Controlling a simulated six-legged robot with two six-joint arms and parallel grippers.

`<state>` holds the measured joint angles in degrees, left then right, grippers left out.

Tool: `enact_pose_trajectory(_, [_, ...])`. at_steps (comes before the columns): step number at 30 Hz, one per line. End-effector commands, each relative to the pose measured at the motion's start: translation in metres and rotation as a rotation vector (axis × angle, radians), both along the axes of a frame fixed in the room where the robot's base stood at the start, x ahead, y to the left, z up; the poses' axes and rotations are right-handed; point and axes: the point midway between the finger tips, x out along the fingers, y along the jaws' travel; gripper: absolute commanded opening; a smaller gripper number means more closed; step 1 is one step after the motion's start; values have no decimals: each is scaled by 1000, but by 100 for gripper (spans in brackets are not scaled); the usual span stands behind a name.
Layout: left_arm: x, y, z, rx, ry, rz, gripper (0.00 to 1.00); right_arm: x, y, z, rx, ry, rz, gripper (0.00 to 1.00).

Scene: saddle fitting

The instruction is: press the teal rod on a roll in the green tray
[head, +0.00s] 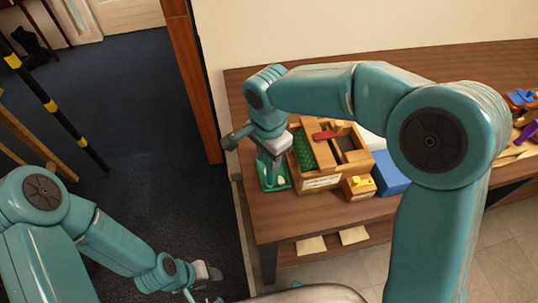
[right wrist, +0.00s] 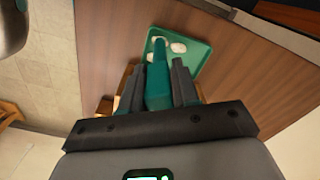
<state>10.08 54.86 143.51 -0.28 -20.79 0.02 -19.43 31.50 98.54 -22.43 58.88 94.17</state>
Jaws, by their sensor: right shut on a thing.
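The green tray (head: 287,183) stands at the left end of the wooden table, below my right gripper (head: 271,163). In the right wrist view the tray (right wrist: 203,53) holds small whitish rolls (right wrist: 178,47). My right gripper (right wrist: 158,85) is shut on the teal rod (right wrist: 157,88), which points down toward the tray. The rod's far end overlaps a roll in the picture; I cannot tell whether it touches or presses it. My left gripper (head: 207,275) is low at the bottom of the head view, away from the table; its jaws are not clear.
A wooden box (head: 322,182) with a green compartment and a red piece stands right beside the tray. A small wooden block with a yellow top (head: 359,186) and a blue box (head: 390,174) are farther right. Bare tabletop (head: 300,215) lies in front.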

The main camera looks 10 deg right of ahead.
Motion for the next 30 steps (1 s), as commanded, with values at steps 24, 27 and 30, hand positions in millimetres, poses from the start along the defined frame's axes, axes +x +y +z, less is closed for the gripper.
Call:
enact_pose_trajectory(24, [0, 0, -6, 0, 0, 0, 47, 0, 0, -6, 0, 0, 0, 8])
enact_pose_trajectory(27, [0, 0, -7, 0, 0, 0, 47, 0, 0, -6, 0, 0, 0, 8])
enact_pose_trajectory(30, [0, 0, -7, 0, 0, 0, 47, 0, 0, -7, 0, 1, 0, 8])
